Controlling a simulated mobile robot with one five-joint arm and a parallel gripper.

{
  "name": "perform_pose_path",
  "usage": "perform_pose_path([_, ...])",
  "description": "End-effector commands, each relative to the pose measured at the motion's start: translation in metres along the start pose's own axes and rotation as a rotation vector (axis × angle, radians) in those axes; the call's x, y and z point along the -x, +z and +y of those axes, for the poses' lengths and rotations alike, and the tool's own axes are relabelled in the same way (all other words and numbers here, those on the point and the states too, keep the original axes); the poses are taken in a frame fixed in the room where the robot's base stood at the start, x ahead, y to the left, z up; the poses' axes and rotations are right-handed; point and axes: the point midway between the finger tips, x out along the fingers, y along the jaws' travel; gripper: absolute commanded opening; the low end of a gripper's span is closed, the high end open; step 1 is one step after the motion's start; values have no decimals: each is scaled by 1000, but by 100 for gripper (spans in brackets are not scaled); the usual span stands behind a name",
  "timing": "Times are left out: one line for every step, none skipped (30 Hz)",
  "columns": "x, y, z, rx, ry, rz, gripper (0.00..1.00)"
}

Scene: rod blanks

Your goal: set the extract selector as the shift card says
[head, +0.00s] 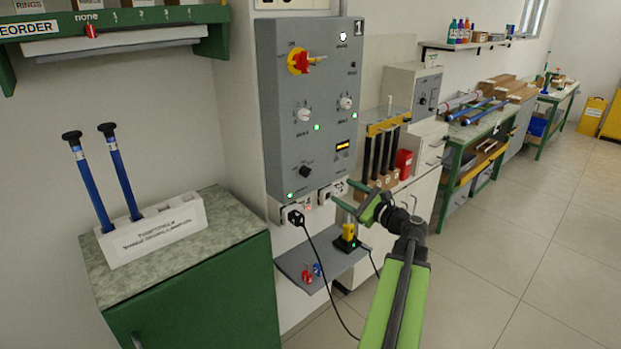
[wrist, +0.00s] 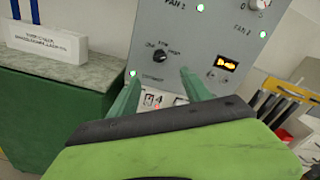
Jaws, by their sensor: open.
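The grey control panel (head: 312,105) hangs on the wall. Low on it is a black selector knob (head: 305,171), which also shows in the wrist view (wrist: 160,57) with small labels around it. I take it for the extract selector, but its labels and exact pointer setting are too small to read surely. My gripper (head: 342,192) is open and empty, below and right of the knob in the head view. In the wrist view its two green fingers (wrist: 160,74) point up toward the panel, the knob showing just beyond and between their tips. I see no readable shift card.
Above the knob are two white dials (head: 304,115) (head: 346,102) and a red-yellow switch (head: 303,61). Sockets with a black plug (head: 296,217) and cable lie beneath, over a small grey shelf (head: 300,268). A green cabinet (head: 200,290) stands left; open floor lies right.

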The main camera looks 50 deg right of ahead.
Motion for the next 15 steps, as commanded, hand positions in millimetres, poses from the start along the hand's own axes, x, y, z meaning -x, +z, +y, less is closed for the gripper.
perform_pose_path([-10, 0, -1, 1, 2, -1, 56])
perform_pose_path([-17, 0, 0, 1, 3, -1, 56])
perform_pose_path([-26, 0, 0, 1, 4, -1, 56])
perform_pose_path([-34, -1, -1, 1, 4, -1, 56])
perform_pose_path([-42, -1, 0, 1, 5, -2, 56])
perform_pose_path([-52, -1, -1, 2, 4, -1, 56])
perform_pose_path([-60, -1, 0, 2, 5, -1, 56])
perform_pose_path([-68, -1, -1, 2, 5, -1, 56])
perform_pose_path([-78, -1, -1, 2, 4, -1, 56])
perform_pose_path([-86, -1, 0, 2, 5, -1, 56])
perform_pose_path([-93, -1, -1, 2, 4, -1, 56])
perform_pose_path([-104, -1, -1, 2, 4, -1, 56])
perform_pose_path([-111, -1, 0, 3, 5, -1, 56])
perform_pose_path([-117, -1, -1, 3, 4, 0, 56])
perform_pose_path([-126, -1, 0, 3, 4, 0, 56])
